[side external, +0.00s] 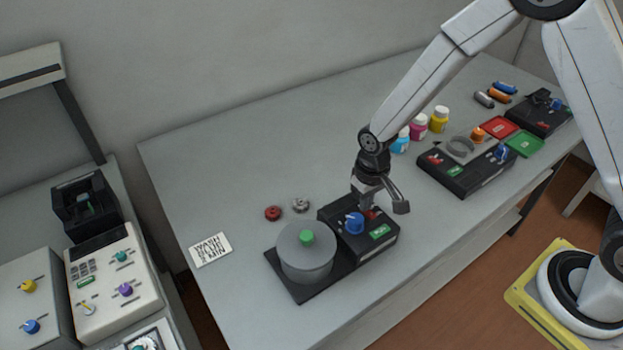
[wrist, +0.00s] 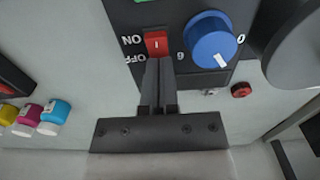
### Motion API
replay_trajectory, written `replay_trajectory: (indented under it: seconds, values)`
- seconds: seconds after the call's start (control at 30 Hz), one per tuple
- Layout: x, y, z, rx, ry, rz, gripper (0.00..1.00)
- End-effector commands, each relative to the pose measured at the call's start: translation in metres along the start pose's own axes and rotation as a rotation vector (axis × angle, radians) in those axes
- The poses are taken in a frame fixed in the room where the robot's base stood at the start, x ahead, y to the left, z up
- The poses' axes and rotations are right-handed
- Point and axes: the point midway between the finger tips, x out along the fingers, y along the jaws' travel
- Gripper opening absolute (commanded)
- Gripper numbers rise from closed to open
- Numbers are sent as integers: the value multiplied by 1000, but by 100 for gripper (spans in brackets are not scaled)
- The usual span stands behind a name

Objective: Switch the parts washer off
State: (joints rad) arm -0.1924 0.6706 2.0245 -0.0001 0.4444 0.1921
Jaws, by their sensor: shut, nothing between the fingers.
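The parts washer (side external: 345,262) is a dark base with a grey lidded pot (side external: 305,262) topped by a green knob. Its control box carries a blue dial (side external: 354,222), a green panel (side external: 379,231) and a red rocker switch (wrist: 157,42). The wrist view shows ON and OFF labels beside the switch, upside down. My gripper (wrist: 158,64) is shut and empty, its fingertips at the OFF end of the switch and covering part of it. I cannot tell whether they touch it or which way it is tipped.
Capped bottles (side external: 418,128) and another control box (side external: 466,170) stand to the right. The table's left part is mostly clear.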

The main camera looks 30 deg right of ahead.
Motion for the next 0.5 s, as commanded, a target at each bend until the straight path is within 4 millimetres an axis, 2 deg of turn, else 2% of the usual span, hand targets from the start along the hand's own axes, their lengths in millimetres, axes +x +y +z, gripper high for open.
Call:
replay_trajectory:
  seconds: [0.23,0.5]
  values:
    - [-4,0,1,0,-2,0,0]
    - [-19,0,0,0,-1,0,0]
